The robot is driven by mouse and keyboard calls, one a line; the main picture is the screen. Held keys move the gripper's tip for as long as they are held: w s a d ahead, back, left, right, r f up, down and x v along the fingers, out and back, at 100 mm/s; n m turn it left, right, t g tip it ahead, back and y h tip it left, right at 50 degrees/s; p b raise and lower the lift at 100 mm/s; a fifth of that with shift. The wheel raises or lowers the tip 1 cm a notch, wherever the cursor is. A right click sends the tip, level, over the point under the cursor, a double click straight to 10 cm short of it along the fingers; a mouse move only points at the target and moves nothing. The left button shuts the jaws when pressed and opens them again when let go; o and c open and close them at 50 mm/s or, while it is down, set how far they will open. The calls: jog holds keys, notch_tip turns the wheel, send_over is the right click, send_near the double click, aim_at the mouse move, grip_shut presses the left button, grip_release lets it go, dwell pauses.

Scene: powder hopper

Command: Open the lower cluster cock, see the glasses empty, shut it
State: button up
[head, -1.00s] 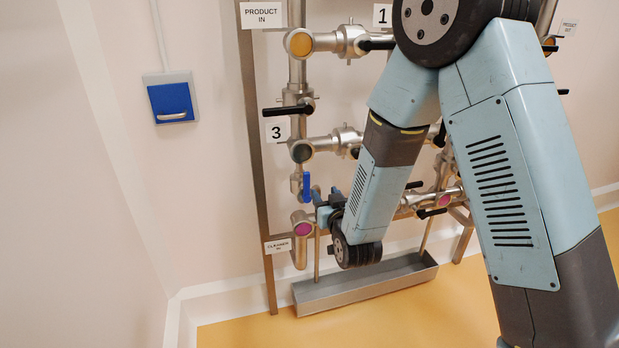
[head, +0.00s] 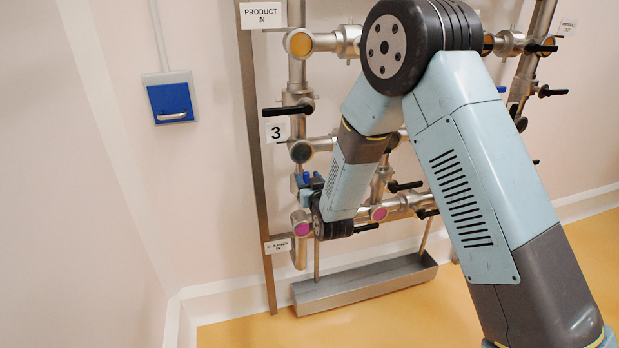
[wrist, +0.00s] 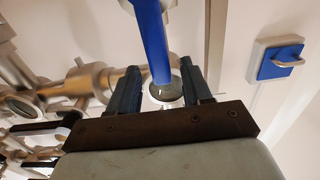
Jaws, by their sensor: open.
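The blue lever of a cock (wrist: 150,40) passes between the two fingers of my gripper (wrist: 160,82) in the wrist view. The fingers are open, one on each side; I cannot tell whether either touches it. In the head view my gripper (head: 310,184) is at the left pipe and hides most of the blue lever (head: 306,177). A dark sight glass (head: 301,152) is just above it. A magenta sight glass (head: 302,229) is just below, and another magenta glass (head: 378,213) is to the right, past my wrist.
Black-handled valves, one a black lever (head: 287,110) by label 3, crowd the pipe frame. An orange glass (head: 299,43) is at the top. A metal trough (head: 365,287) lies on the floor below. A blue wall box (head: 172,102) is at left. My arm hides the middle pipes.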

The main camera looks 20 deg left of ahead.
jog(key=shift+x, duration=1.2)
grip_shut()
jog(key=shift+d+f, duration=0.1)
jog(key=shift+d, duration=0.2)
jog(key=shift+a, duration=0.1)
